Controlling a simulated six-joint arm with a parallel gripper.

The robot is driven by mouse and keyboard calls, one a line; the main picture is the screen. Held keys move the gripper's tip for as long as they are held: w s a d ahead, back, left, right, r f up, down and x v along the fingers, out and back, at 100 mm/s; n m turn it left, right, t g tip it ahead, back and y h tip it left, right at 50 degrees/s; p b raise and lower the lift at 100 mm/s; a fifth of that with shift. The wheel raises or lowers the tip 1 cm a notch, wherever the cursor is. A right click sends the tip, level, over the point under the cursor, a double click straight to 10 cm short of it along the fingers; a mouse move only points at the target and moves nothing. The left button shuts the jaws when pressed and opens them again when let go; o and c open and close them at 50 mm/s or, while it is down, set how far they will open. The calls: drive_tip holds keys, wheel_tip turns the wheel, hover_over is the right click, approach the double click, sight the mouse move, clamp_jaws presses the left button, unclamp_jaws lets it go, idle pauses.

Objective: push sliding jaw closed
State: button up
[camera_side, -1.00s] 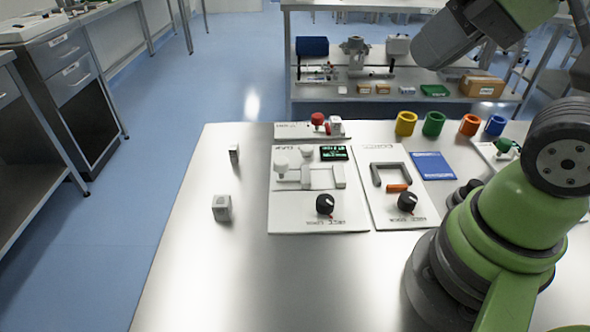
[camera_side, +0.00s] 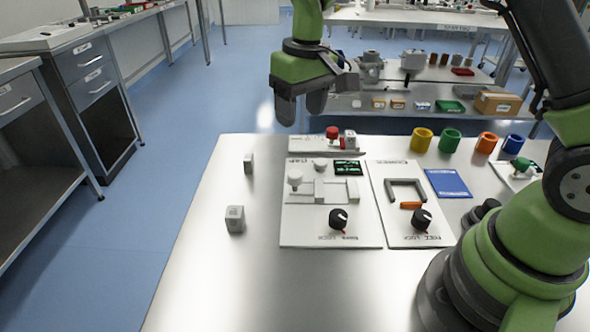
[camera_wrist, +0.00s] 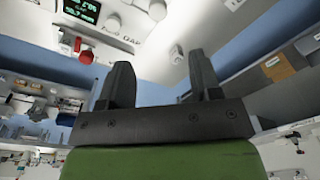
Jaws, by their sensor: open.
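The white caliper-like panel (camera_side: 300,232) lies on the steel table in the side view. It carries a pale rail with a sliding jaw (camera_side: 320,189), whitish round knobs (camera_side: 295,178) and a small green-lit display (camera_side: 347,168). I cannot make out the exact gap between the jaw faces. In the wrist view the display (camera_wrist: 82,10) appears at the top left, with pale parts beside it. My gripper (camera_side: 301,108) is high above and behind the panel in the side view, fingers down. Its dark fingers (camera_wrist: 162,75) are apart with nothing between them, and it touches nothing.
A black dial (camera_side: 338,219) sits low on the panel. A red-topped fixture (camera_side: 333,133) stands behind it. A second panel (camera_side: 400,233) with a grey U-shaped handle is at right. Small grey blocks (camera_side: 235,219) stand left. Coloured cups (camera_side: 422,140) line the back; the front table is clear.

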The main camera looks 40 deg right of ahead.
approach(295, 173)
drive_tip(key=shift+g, duration=0.4)
drive_tip(key=f, duration=0.9)
drive_tip(key=shift+w+a+f, duration=0.1)
drive_tip(key=shift+w+f, duration=0.1)
drive_tip(key=shift+w, duration=0.15)
